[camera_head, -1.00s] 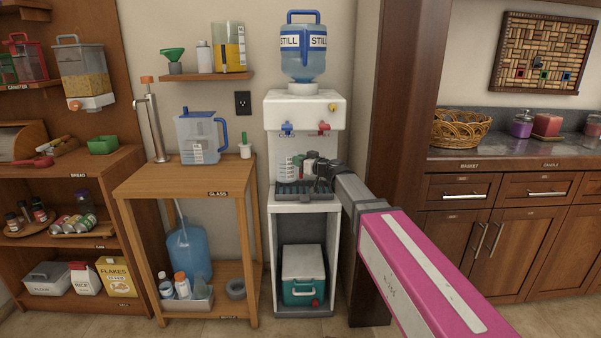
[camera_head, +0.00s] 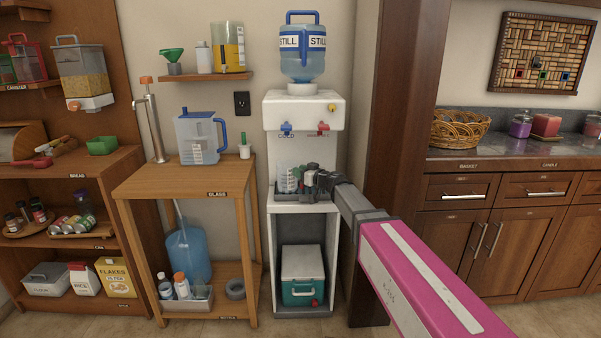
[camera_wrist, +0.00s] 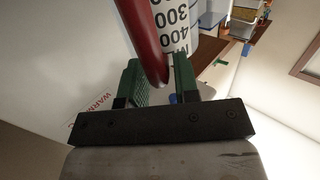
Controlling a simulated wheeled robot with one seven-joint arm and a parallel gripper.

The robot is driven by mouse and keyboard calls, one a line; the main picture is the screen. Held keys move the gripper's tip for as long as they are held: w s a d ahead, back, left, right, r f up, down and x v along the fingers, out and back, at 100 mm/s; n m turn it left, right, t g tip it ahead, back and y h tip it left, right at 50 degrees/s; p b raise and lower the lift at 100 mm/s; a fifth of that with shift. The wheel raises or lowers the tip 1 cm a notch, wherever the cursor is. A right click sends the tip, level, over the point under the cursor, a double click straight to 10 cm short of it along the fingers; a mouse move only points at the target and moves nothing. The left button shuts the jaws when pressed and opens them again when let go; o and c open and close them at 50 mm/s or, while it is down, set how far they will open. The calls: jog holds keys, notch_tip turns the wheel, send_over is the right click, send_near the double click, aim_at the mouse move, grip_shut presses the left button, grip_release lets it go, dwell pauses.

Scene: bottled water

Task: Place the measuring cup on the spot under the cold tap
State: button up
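The measuring cup (camera_head: 287,178) is clear with dark marks and stands upright at the left of the dispenser's bay, under the blue tap (camera_head: 286,129). The red tap (camera_head: 323,128) is to its right. My gripper (camera_head: 308,177) is in the bay at the cup's right side. The cup's printed scale (camera_wrist: 178,28) shows beyond the handle. The cup's base is at drip tray (camera_head: 318,196) level; its exact contact is hard to see.
The water dispenser (camera_head: 304,110) carries a large blue bottle (camera_head: 303,60). A wooden stand (camera_head: 150,183) with a blue-handled jug (camera_head: 197,139) is to the left. A dark wooden post (camera_head: 400,110) and a counter (camera_head: 480,153) are to the right, close to my arm.

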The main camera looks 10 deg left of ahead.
jog(key=shift+o, duration=0.5)
jog(key=shift+s+d+r, duration=0.1)
jog(key=shift+d, duration=0.1)
jog(key=v, duration=1.2)
jog(key=s+d+f+m+g+h, duration=0.3)
jog(key=s+d+f+h, duration=0.15)
jog(key=d+f, duration=0.4)
jog(key=s+d+f+m+g+h, duration=0.25)
jog(key=s+d+f, duration=0.35)
jog(key=f, duration=0.5)
jog(key=s+d+f+m+g+h, duration=0.2)
jog(key=s+d+f+m+h, duration=0.1)
jog(key=d, duration=0.5)
jog(key=s+d+f+m+g+h, duration=0.1)
jog(key=s+d+f+m+h, duration=0.2)
jog(key=s+d, duration=0.4)
jog(key=shift+d+f+g+h, duration=0.4)
jog(key=shift+f+h, duration=0.3)
jog(key=shift+h, duration=0.4)
